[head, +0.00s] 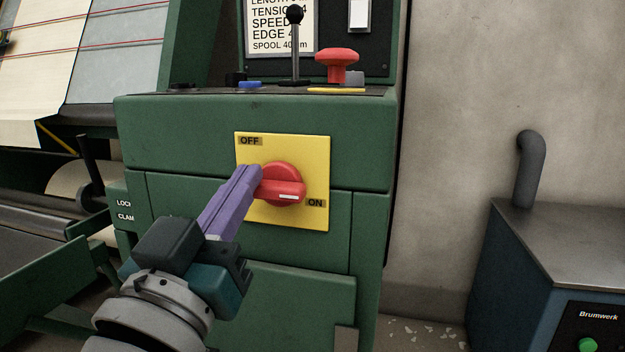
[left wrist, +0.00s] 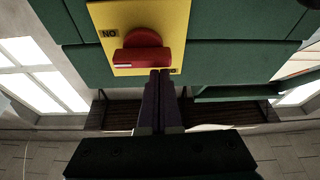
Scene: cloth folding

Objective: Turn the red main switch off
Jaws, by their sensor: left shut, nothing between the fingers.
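The red main switch (head: 280,180) is a round rotary knob with a raised bar handle on a yellow plate (head: 312,150) on the green machine's front. OFF is printed at the plate's upper left, ON at its lower right. The handle lies nearly level, its white mark toward ON. My left gripper (head: 257,174) has purple fingers, shut and empty, with the tips at the handle's left end. In the left wrist view the picture is upside down, and the fingertips (left wrist: 160,73) are close beside the red handle (left wrist: 142,58); I cannot tell whether they touch. My right gripper is not in view.
Above the switch, the console carries a red mushroom button (head: 337,62), a black-knobbed lever (head: 294,45) and a blue button (head: 250,84). A blue cabinet (head: 515,260) with a pipe stands at right. Cloth (head: 110,55) runs over the machine at left. The space before the panel is clear.

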